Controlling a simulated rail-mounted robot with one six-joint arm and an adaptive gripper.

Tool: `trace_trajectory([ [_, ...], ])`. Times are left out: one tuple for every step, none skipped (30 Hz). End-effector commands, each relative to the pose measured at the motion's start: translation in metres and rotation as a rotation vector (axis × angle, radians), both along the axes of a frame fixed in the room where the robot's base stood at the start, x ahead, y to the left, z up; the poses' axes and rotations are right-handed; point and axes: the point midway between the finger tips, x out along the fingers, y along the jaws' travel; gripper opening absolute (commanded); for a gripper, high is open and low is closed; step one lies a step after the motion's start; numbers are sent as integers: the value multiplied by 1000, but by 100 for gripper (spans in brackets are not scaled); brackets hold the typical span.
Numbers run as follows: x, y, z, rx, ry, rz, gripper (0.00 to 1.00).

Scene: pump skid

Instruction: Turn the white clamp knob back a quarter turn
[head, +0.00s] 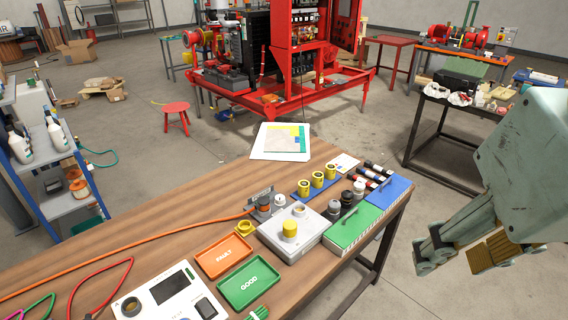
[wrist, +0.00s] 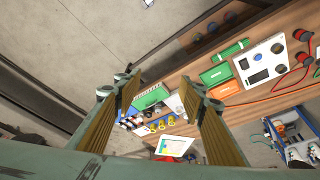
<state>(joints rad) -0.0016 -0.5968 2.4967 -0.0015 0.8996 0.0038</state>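A second white round part (head: 299,210) sits on the light grey box (head: 308,239) with a yellow knob (head: 290,229). My gripper (head: 458,252) is in the air to the right of the table, well away from the knob. In the wrist view my gripper (wrist: 163,86) is open and empty, and I cannot make out the white knob there.
A green case (head: 352,229) and blue case (head: 390,191) lie at the table's right end. Orange (head: 222,257) and green (head: 249,285) trays lie in front. Yellow, black and red parts stand behind. The orange hose (head: 130,249) crosses the table.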

Motion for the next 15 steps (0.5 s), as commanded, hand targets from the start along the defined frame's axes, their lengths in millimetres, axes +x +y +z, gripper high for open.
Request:
trace_trajectory([
  [2,0,1,1,1,-2,37],
  [4,0,2,1,2,-3,37],
  [6,1,4,3,3,-4,37],
  [8,1,5,3,4,-6,37],
  [11,1,6,4,5,-8,37],
  [14,2,8,6,8,-12,37],
  [17,2,9,8,10,-15,37],
  [21,2,11,10,12,-19,37],
  [26,3,14,12,14,-24,37],
  [31,3,16,14,16,-28,37],
  [35,4,18,16,18,-32,37],
  [41,5,20,19,22,-38,37],
  [46,5,22,21,24,-44,37],
  [52,6,25,23,26,-49,37],
  [59,7,27,26,29,-55,37],
])
